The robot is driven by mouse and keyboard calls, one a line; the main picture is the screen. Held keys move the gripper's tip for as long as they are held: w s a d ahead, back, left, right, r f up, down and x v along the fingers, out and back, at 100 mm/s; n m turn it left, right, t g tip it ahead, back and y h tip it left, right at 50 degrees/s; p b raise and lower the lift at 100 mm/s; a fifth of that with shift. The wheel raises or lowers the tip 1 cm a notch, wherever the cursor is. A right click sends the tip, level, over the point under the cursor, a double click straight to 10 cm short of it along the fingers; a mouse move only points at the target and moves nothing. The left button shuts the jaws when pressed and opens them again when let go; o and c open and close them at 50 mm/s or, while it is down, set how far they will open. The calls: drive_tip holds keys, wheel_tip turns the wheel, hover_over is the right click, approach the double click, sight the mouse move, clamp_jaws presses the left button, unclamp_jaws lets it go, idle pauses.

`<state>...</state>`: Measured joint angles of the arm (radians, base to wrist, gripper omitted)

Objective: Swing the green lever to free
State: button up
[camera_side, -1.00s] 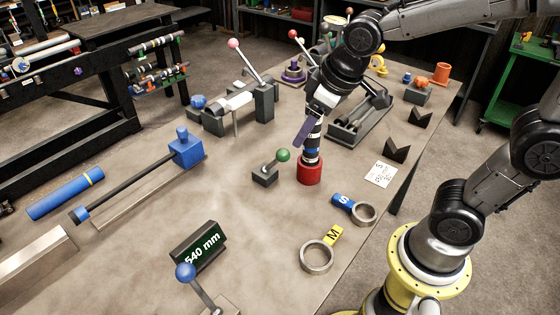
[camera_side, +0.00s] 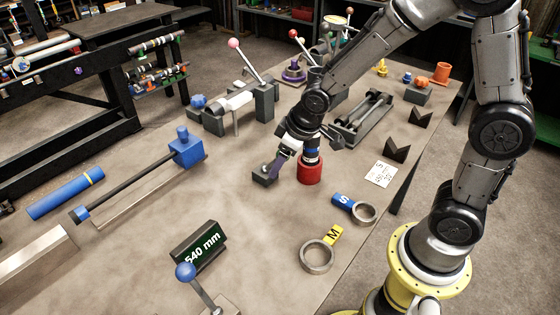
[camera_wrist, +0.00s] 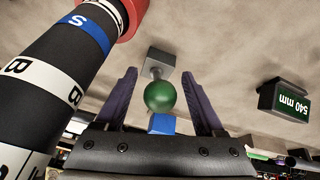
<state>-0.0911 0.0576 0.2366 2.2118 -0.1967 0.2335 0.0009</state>
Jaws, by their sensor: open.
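The green lever's ball (camera_wrist: 160,96) shows in the wrist view between the two purple fingers of my gripper (camera_wrist: 158,98), which are open, with a gap on each side of the ball. Its grey base block (camera_wrist: 158,61) sits on the table just beyond the ball. In the side view the lever's base (camera_side: 264,177) shows at mid-table. My gripper (camera_side: 274,172) comes down over it from the upper right and hides the green ball there.
A banded dark shaft (camera_wrist: 62,65) stands in a red holder (camera_side: 309,173) close beside my gripper.

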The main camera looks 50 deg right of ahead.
drive_tip(key=shift+w+f, duration=0.2)
drive_tip(key=shift+f, duration=0.3)
clamp_jaws()
idle(1.2)
